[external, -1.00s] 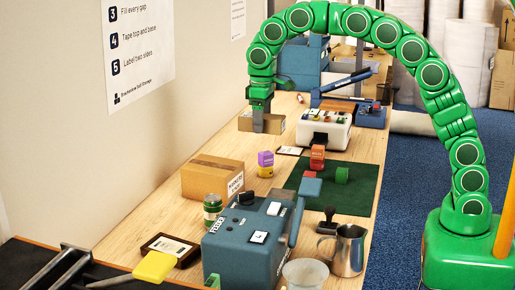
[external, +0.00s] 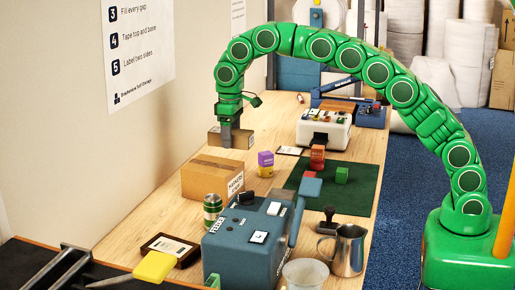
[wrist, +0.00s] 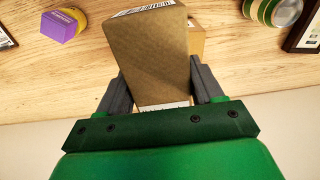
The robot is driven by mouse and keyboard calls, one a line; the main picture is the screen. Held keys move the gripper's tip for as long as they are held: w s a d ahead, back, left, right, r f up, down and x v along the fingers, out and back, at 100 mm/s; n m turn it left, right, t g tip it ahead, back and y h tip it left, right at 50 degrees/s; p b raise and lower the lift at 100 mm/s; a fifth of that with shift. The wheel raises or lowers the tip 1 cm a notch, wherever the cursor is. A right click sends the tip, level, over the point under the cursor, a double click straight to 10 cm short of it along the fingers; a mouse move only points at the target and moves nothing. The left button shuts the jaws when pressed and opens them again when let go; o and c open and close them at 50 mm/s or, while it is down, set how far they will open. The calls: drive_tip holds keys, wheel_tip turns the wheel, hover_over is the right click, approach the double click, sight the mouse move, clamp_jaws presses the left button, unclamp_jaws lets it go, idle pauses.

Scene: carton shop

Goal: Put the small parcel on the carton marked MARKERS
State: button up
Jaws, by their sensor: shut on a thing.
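The small parcel (external: 243,140) is a brown box held between the fingers of my gripper (external: 228,133), above the wooden bench. In the wrist view the parcel (wrist: 155,60) fills the space between the two dark fingers of my gripper (wrist: 160,82); a barcode label shows on its far end. The larger brown carton (external: 208,176) stands on the bench, nearer the camera than the parcel. Its white label (external: 235,184) is too small to read surely. In the wrist view a part of the carton (wrist: 197,40) shows behind the parcel, mostly hidden by it.
A green mat (external: 350,195) with blocks lies right. The wall runs along the left.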

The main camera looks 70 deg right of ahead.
sight(221, 166)
drive_tip(key=shift+w+f, duration=1.4)
drive_tip(key=shift+f, duration=0.3)
drive_tip(key=shift+w+f, duration=0.25)
drive_tip(key=shift+f, duration=1.55)
drive_tip(key=shift+f, duration=0.15)
drive_tip(key=o, duration=1.2)
